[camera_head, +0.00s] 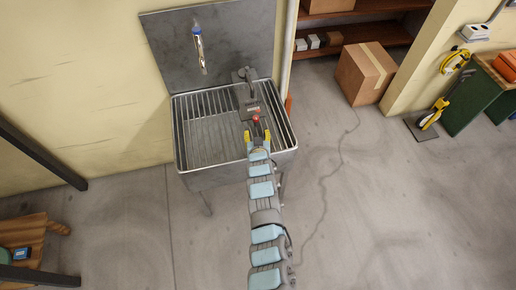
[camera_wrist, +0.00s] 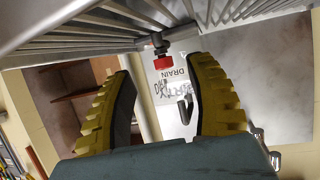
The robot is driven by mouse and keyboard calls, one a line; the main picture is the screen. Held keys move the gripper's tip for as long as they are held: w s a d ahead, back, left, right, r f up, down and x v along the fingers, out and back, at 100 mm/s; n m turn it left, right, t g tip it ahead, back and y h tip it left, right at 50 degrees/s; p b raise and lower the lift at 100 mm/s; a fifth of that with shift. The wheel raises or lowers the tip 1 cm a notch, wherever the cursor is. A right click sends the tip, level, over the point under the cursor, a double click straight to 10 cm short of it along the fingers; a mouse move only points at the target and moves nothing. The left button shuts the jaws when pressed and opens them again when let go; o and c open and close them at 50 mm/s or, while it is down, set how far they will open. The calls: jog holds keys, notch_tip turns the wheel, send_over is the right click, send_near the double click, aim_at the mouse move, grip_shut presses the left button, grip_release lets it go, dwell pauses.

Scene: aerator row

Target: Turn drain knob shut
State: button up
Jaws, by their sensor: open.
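The red drain knob (camera_head: 255,117) sits at the right part of the metal sink (camera_head: 181,150). In the wrist view the knob (camera_wrist: 163,63) is on a short dark stem, in front of a pale plate marked DRAIN (camera_wrist: 182,78). My gripper (camera_head: 257,135) is open, with its yellow fingers toward the knob. In the wrist view my gripper (camera_wrist: 161,68) has one finger to each side of the knob in the picture. I see no finger touching it, and the remaining distance is hard to judge.
The sink's slatted grating (camera_head: 205,135) lies left of my arm. A blue-topped spout (camera_head: 198,45) is on the backsplash. A cardboard box (camera_head: 365,73) stands on the floor at right. A wooden table (camera_head: 35,235) is at lower left. The floor right of my arm is clear.

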jog(key=s, duration=0.4)
jog(key=shift+d, duration=0.15)
jog(key=shift+s+f, duration=0.15)
jog(key=shift+s, duration=1)
